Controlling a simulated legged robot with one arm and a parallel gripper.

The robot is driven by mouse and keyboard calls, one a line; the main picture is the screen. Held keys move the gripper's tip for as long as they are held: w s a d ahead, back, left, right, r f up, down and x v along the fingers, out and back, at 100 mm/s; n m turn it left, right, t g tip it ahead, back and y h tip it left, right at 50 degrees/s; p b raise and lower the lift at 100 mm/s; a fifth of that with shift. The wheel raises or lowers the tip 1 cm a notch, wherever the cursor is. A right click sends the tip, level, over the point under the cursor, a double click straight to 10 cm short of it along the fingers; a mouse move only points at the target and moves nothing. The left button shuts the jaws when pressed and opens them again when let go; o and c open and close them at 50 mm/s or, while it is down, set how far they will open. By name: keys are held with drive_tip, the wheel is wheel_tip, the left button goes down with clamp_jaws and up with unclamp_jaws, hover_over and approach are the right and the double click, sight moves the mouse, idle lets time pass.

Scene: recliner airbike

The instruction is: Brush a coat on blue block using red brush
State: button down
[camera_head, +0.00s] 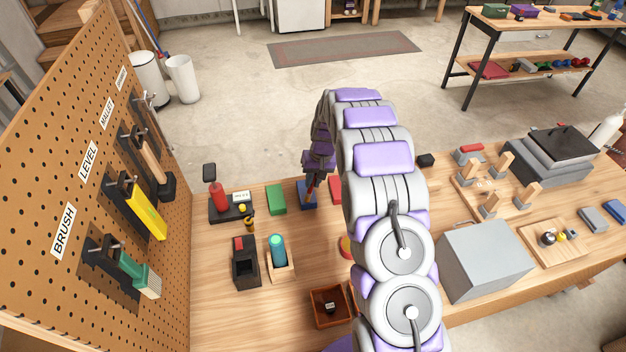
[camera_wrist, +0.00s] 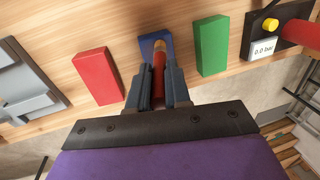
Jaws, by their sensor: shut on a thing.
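My gripper (camera_wrist: 160,85) is shut on the red brush (camera_wrist: 158,72), whose tan tip (camera_wrist: 159,47) points away from me toward the blue block. The blue block (camera_wrist: 147,42) lies on the bench between a red block (camera_wrist: 97,77) and a green block (camera_wrist: 211,45). In the wrist view the tip overlaps the blue block; I cannot tell whether they touch. In the head view my gripper (camera_head: 313,181) is over the blue block (camera_head: 303,195), hiding part of it, with the green block (camera_head: 276,199) to its left and the red block (camera_head: 335,189) to its right.
A red pump with a gauge (camera_head: 217,201) stands left of the blocks. A black holder (camera_head: 245,268), a teal cylinder in a wooden stand (camera_head: 278,250) and a brown tray (camera_head: 330,307) are nearer. The pegboard (camera_head: 75,150) rises at left. A grey box (camera_head: 486,260) stands at right.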

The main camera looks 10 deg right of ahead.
drive_tip(key=shift+w+p, duration=1.65)
drive_tip(key=shift+w, duration=2.75)
drive_tip(key=shift+s+d, duration=0.15)
drive_tip(key=shift+s, duration=4.4)
drive_tip(key=w+p, duration=0.1)
drive_tip(key=w, duration=0.8)
drive_tip(key=shift+d+p, duration=0.15)
drive_tip(key=shift+p, duration=0.2)
drive_tip(key=shift+s, duration=0.15)
drive_tip(key=s, duration=0.9)
drive_tip(key=shift+s+a, duration=0.15)
drive_tip(key=shift+a, duration=0.05)
drive_tip(key=c, duration=1.6)
unclamp_jaws()
drive_tip(key=shift+f, duration=0.1)
clamp_jaws()
